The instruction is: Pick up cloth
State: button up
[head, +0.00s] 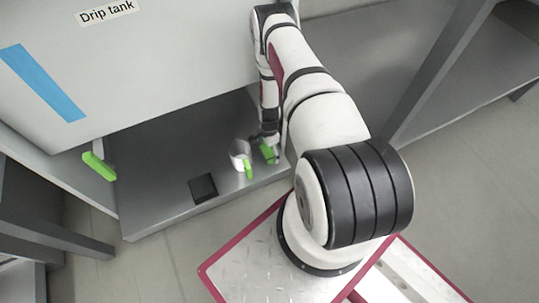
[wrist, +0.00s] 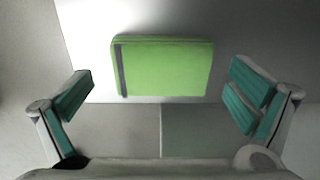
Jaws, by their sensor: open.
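The cloth is a bright green folded pad with a dark stripe near its left edge. In the wrist view the cloth (wrist: 165,68) lies flat near the edge of a pale surface, ahead of and between my fingers. My gripper (wrist: 162,88) is open, with teal pads apart on either side and nothing between them that I can see touching. In the head view my gripper (head: 268,138) points down just above a small green piece (head: 269,154), which seems to be the cloth, partly hidden by the gripper.
A white cup with a green handle (head: 240,152) stands close left of my gripper on the grey metal shelf (head: 160,180). The shelf has a dark square opening (head: 203,188). The drip tank (head: 150,70) overhangs behind; a green bar (head: 99,167) sits at its left. A grey frame rises at right.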

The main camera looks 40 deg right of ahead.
aim_at(269, 151)
jog(key=shift+f, duration=0.3)
jog(key=c, duration=1.3)
jog(key=shift+r, duration=0.1)
jog(key=shift+r+p, duration=0.65)
jog(key=shift+r, duration=0.2)
notch_tip(269, 151, up, 2)
jog(key=shift+r+p, duration=0.15)
jog(key=shift+p, duration=0.55)
jog(key=s+a+p, duration=0.1)
jog(key=s+a, duration=0.1)
jog(key=s, duration=0.3)
jog(key=s+a+p, duration=0.2)
jog(key=s, duration=0.3)
jog(key=s+a+r+p, duration=0.1)
jog(key=s+a+p, duration=0.1)
jog(key=s, duration=0.2)
jog(key=shift+s, duration=0.4)
